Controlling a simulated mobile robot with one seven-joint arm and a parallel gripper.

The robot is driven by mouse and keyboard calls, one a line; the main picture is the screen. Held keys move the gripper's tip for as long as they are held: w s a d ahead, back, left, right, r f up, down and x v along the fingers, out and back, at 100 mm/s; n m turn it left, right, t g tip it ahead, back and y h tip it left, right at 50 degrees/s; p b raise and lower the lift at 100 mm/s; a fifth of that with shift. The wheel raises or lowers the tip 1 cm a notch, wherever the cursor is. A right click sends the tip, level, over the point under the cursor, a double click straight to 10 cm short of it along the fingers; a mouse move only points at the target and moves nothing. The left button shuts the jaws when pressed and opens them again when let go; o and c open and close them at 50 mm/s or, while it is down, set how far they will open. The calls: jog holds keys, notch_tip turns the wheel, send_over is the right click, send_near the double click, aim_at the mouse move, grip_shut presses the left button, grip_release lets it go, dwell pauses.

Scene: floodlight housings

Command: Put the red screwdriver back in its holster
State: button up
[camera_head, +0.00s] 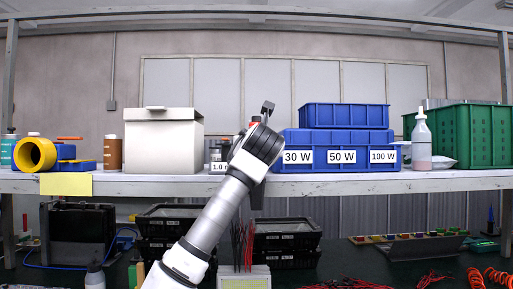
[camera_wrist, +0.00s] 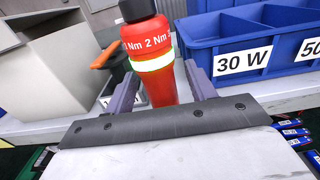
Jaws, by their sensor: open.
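The red screwdriver (camera_wrist: 157,50) stands nearly upright in the wrist view, with a black cap, a pale band and "2 Nm" printed on its handle. My gripper (camera_wrist: 161,72) is open, with one dark finger on each side of the handle; I cannot tell whether either touches it. The screwdriver's lower end is hidden behind the gripper body. In the head view a little red (camera_head: 255,119) shows behind my wrist, above the shelf. I cannot make out the holster; a small labelled holder (camera_head: 217,158) stands just left of my wrist.
An orange-and-black handle (camera_wrist: 107,54) is close left of the screwdriver. A white box (camera_head: 163,142) stands left on the shelf (camera_head: 450,180). Blue bins (camera_head: 345,140) labelled 30 W, 50 W and 100 W stand close on the right. A bottle (camera_head: 421,145) stands beyond them.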

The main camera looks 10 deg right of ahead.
jog(key=s+a+b, duration=0.2)
jog(key=s+b, duration=0.2)
jog(key=s, duration=0.9)
jog(key=shift+s+a+b, duration=0.3)
jog(key=shift+a+b, duration=0.05)
jog(key=shift+a, duration=0.05)
jog(key=shift+r, duration=0.1)
